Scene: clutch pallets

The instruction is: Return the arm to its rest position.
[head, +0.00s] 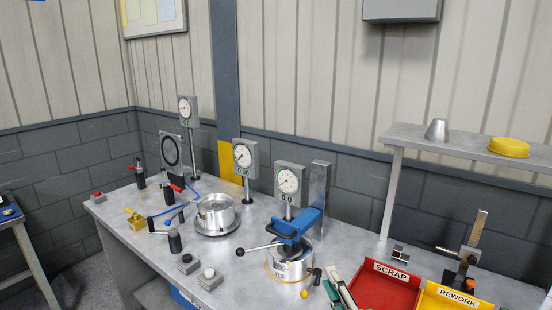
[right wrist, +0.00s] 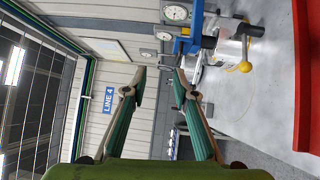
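My right gripper (head: 340,287) shows at the bottom of the head view, in front of the bench and just left of the red bin. In the right wrist view its two green-padded fingers (right wrist: 160,78) stand apart with nothing between them. The gripper is open and empty. Most of my right arm is out of view. My left gripper and arm are not in the head view.
The bench (head: 258,222) carries a blue clamp fixture (head: 295,228), a round metal part (head: 216,209), dial gauges (head: 289,180), a red SCRAP bin (head: 385,292) and a yellow REWORK bin (head: 450,299). A raised shelf (head: 455,145) stands at right.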

